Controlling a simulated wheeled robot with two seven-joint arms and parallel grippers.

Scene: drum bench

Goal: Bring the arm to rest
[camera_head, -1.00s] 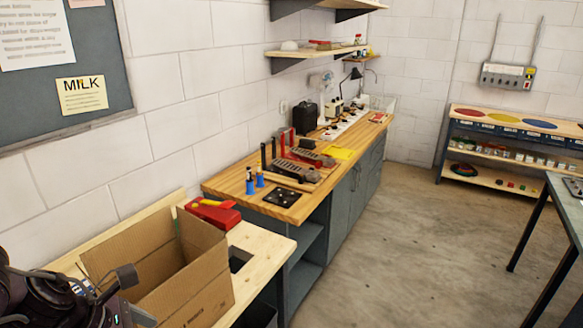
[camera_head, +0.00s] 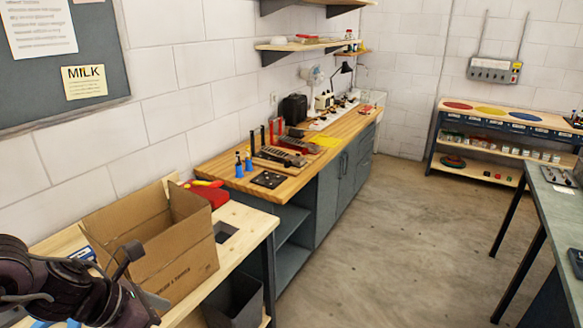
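My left arm (camera_head: 60,285) comes in at the lower left corner, dark and folded. Its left gripper (camera_head: 130,258) seems to be the dark part beside the open cardboard box (camera_head: 180,262); I cannot make out both fingers or tell whether they are apart. My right arm and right gripper do not show.
The box stands on a light wooden table, with a red item (camera_head: 208,192) behind it and a dark bin (camera_head: 235,300) below. A wooden workbench (camera_head: 300,165) with tools runs along the wall. A green-topped table (camera_head: 550,205) stands at right. The floor between is clear.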

